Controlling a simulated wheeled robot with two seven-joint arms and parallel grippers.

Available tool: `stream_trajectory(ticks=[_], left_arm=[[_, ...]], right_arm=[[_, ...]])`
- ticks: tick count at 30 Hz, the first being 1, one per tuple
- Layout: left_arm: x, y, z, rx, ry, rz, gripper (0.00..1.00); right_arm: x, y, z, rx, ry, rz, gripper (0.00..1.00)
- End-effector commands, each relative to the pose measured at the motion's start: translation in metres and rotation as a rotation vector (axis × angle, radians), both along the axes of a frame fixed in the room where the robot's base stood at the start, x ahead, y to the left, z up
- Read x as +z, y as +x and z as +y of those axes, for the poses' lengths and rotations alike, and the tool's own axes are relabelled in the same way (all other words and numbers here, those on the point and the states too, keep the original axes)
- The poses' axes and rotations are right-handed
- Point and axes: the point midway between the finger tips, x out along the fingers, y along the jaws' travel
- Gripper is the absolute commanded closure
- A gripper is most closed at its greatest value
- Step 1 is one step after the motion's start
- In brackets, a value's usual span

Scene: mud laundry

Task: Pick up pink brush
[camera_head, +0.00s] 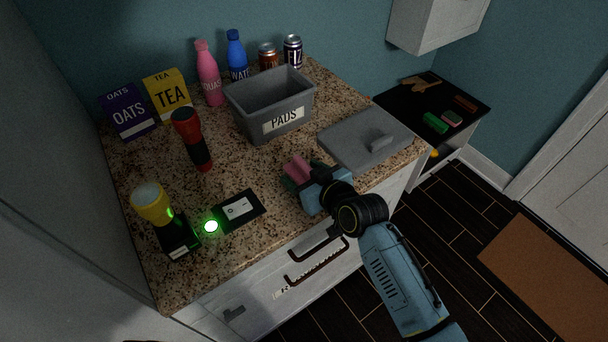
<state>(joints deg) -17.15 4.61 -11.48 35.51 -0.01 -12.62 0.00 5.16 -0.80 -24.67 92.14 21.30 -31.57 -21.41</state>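The pink brush (296,167) is on or just above the granite counter, right of its middle. Its pink part shows at the fingertips of my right gripper (302,179), with dark green and dark red parts beside it. My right arm reaches in from the lower right, and the blue gripper body hides part of the brush. The fingers seem to be on either side of it, but I cannot tell whether they press on it. My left gripper is not in view.
A grey PADS bin (245,115) and its grey lid (345,149) are behind the gripper. A red flashlight (187,130), a yellow lamp (151,203) and a black card (225,218) are to the left. Bottles, cans and boxes line the back.

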Motion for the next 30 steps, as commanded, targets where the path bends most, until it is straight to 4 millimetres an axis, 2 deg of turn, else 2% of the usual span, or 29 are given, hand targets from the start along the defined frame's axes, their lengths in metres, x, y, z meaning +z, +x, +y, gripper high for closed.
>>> stream_trajectory(ticks=[1, 9, 16, 19, 30], left_arm=[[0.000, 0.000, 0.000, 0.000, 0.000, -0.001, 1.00], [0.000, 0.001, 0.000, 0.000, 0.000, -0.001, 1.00], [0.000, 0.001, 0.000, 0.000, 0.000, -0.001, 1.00], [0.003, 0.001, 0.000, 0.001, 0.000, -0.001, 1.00], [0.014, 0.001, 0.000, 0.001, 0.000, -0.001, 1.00]], right_arm=[[0.000, 0.000, 0.000, 0.000, 0.000, 0.000, 0.42], [0.000, 0.000, 0.000, 0.000, -0.001, 0.001, 0.77], [0.002, 0.000, 0.000, 0.000, 0.001, -0.001, 0.77], [0.011, 0.000, 0.000, 0.001, 0.001, -0.003, 0.77], [0.082, 0.000, 0.000, 0.001, 0.001, -0.004, 0.77]])
